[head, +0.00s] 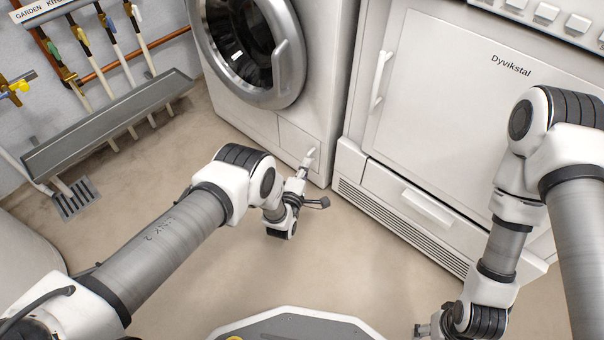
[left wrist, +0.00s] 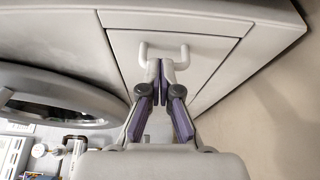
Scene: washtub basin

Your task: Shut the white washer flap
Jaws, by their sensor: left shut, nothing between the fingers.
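The white washer (head: 325,90) stands at the back centre, with its round door closed. Its small white flap (head: 293,139) is low on the front at the right and has a small handle. In the left wrist view the flap (left wrist: 205,48) and its pale U-shaped handle (left wrist: 185,56) are right ahead. The flap looks nearly flush; I cannot tell whether a small gap stands open. My left gripper (head: 304,168) is shut and empty, its tips (left wrist: 160,72) at the handle; contact is unclear. My right gripper (head: 424,330) is low at the bottom edge, partly cut off.
A large white Dyvikstal appliance (head: 450,85) stands right of the washer, with a handled lower drawer (head: 410,197) and a vent grille. A grey trough (head: 105,125) and hanging tools are at the left wall. The floor between is clear.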

